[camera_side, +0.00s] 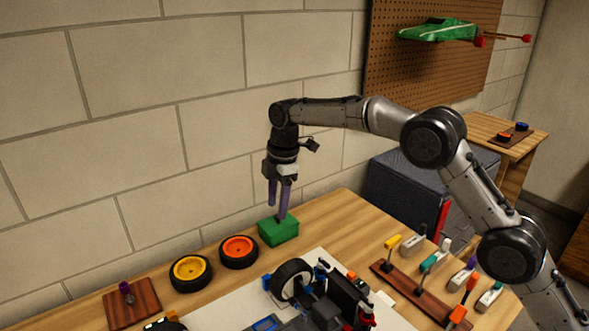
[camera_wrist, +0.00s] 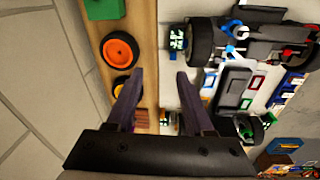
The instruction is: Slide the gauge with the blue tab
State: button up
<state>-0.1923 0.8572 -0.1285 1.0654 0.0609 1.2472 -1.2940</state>
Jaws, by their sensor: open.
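My gripper (camera_side: 277,211) points down with its fingers apart, just above or beside the green box (camera_side: 278,232) at the back of the bench. Nothing shows between the fingers in the wrist view (camera_wrist: 160,77). I cannot surely tell which thing is the gauge with the blue tab. A small dark board (camera_side: 512,138) on the far side table carries an orange piece (camera_side: 504,136) and a blue piece (camera_side: 521,126). Several grey blocks with coloured tops stand at the bench's right, one with a purple top (camera_side: 469,263) and one with a teal top (camera_side: 494,287).
An orange-hubbed wheel (camera_side: 239,251) and a yellow-hubbed wheel (camera_side: 190,272) lie left of the green box. The partly built car (camera_side: 322,302) sits on a white sheet at the front. A wooden rack (camera_side: 417,295) holds coloured-handled tools. A brick wall runs behind.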

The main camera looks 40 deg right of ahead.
jog(key=s+d+r+t+y, duration=0.1)
jog(key=d+r, duration=0.2)
jog(key=r, duration=0.5)
jog(key=shift+s+d+r+y, duration=0.25)
jog(key=shift+s+r+y, duration=0.05)
jog(key=shift+s+y, duration=0.1)
